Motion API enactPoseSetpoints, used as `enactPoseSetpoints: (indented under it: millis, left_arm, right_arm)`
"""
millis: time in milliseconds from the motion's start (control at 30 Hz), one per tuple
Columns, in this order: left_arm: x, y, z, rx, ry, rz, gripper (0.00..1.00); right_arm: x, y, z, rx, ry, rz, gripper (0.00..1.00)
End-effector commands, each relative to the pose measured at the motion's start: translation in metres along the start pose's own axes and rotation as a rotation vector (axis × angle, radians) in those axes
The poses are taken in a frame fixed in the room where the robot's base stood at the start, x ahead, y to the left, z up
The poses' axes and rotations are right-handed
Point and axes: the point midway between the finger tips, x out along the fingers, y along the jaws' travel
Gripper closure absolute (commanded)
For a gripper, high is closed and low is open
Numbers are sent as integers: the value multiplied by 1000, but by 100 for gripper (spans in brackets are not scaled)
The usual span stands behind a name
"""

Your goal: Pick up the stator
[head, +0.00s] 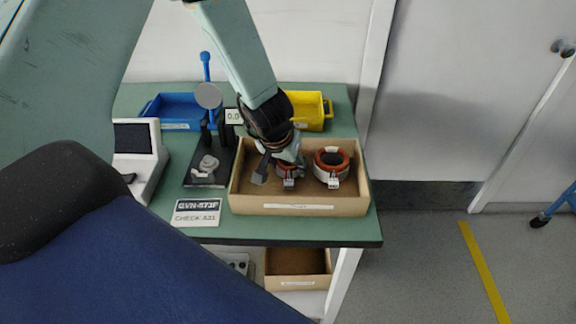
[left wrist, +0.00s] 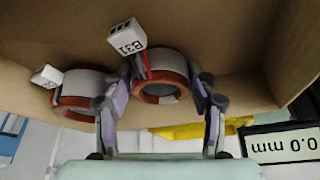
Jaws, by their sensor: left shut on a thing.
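Two ring-shaped stators, copper-red and pale grey with white connectors, are at the cardboard box (head: 297,209) on the green bench. My left gripper (head: 281,166) reaches down into the box, shut on the left stator (head: 289,172). In the left wrist view its fingers (left wrist: 160,98) are on either side of this stator (left wrist: 163,76), whose white connector reads "B31". The other stator (head: 331,163) sits to the right in the box, free of the gripper; it also shows in the left wrist view (left wrist: 80,90). I cannot tell whether the held stator touches the box floor. My right gripper is not in view.
A dark fixture (head: 207,172) with a "0.0" display (head: 233,116) stands left of the box. Behind are a blue bin (head: 178,109) and a yellow bin (head: 310,110). A white device (head: 142,160) and a label card (head: 197,212) are left.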

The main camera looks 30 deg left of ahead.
Motion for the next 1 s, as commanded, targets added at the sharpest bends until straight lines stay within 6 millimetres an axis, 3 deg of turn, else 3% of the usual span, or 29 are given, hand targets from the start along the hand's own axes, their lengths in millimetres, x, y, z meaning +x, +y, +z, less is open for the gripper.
enactPoseSetpoints:
  millis: [167, 700, 1000]
  left_arm:
    - [-10, 0, -5, -1, 1, 0, 89]
    - [-76, 0, -32, -1, 1, 0, 89]
    - [-92, 0, -38, 0, 1, 0, 89]
  right_arm:
    - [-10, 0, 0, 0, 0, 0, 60]
    - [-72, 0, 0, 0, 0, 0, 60]
    - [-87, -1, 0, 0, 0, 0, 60]
